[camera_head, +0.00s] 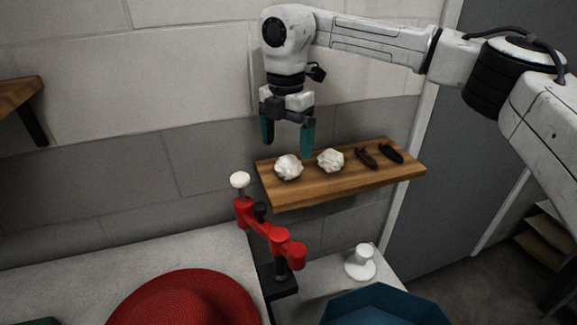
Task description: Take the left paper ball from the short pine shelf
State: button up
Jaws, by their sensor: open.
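The short pine shelf (325,186) is fixed to the grey block wall. The left paper ball (289,167), white and crumpled, sits near the shelf's left end. A second white paper ball (331,160) sits just to its right. My gripper (288,140) points down above the left part of the shelf, with its teal fingers apart and nothing between them. In the picture the fingers are just above the left paper ball, and the right fingertip shows between the two balls. I cannot tell the exact depth between fingers and ball.
Two dark objects (379,155) lie on the shelf's right half. Below stand a red press-like device (268,235) with a white knob, a red hat (185,300), a white spool-shaped piece (360,262) and a blue container (385,305). Another wooden shelf (18,95) is at far left.

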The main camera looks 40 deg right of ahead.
aim_at(289, 157)
jog(key=shift+s+d+f+p, duration=0.1)
jog(key=shift+f+p, duration=0.1)
jog(key=shift+f, duration=0.75)
jog(key=shift+w+d+f+p, duration=0.1)
jog(key=shift+f+p, duration=0.1)
jog(key=shift+f, duration=0.7)
jog(key=shift+s+d+f+p, duration=0.1)
jog(key=shift+f+p, duration=0.1)
jog(key=shift+f, duration=0.75)
jog(key=c, duration=1.1)
jog(key=shift+r, duration=0.1)
